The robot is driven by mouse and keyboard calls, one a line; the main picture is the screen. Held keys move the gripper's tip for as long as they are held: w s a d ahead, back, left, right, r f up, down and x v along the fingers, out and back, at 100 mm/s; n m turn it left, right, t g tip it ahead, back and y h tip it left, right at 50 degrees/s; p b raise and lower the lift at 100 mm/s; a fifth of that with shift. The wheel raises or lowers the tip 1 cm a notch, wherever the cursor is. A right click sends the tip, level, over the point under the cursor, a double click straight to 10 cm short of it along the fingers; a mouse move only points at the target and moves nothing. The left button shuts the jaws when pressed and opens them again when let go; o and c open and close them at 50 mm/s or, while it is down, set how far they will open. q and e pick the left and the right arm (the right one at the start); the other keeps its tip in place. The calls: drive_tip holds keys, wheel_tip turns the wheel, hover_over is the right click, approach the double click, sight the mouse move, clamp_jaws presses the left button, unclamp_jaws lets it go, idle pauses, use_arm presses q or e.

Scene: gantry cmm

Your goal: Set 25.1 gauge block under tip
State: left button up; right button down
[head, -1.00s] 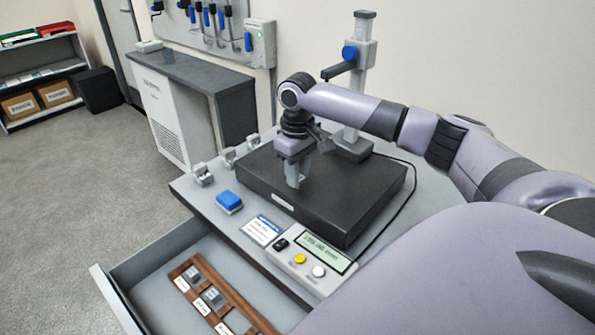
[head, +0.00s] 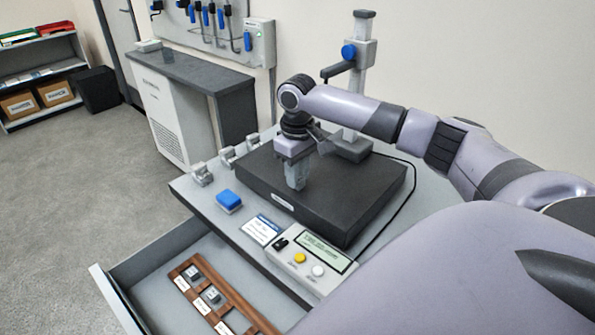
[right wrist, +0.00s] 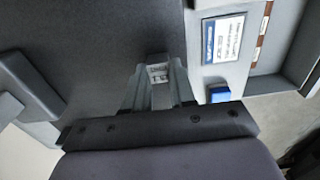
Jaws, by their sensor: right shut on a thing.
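My right gripper (head: 296,180) points down over the black granite plate (head: 350,195), near its front left part. In the right wrist view its fingers (right wrist: 159,85) are shut on a small grey gauge block (right wrist: 158,72) with a marked face; the marking is too small to read surely. I cannot tell whether the block touches the plate. The measuring stand (head: 352,85) with a blue knob stands at the back of the plate. Its probe tip is hidden behind my right arm. My left gripper is not in view.
An open drawer (head: 155,270) holds a wooden rack (head: 232,318) with grey blocks in it. A display box (head: 312,255) with buttons, a label card (head: 261,229) and a blue pad (head: 229,200) lie before the plate. Small grey clamps (head: 201,174) line the left edge. A cable runs along the right.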

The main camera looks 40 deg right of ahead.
drive_tip(key=shift+f, duration=0.4)
idle(0.4)
drive_tip(key=shift+c, duration=2.3)
unclamp_jaws()
drive_tip(key=shift+r, duration=0.15)
drive_tip(key=shift+r, duration=3.4)
drive_tip(key=shift+s+a+f, duration=0.1)
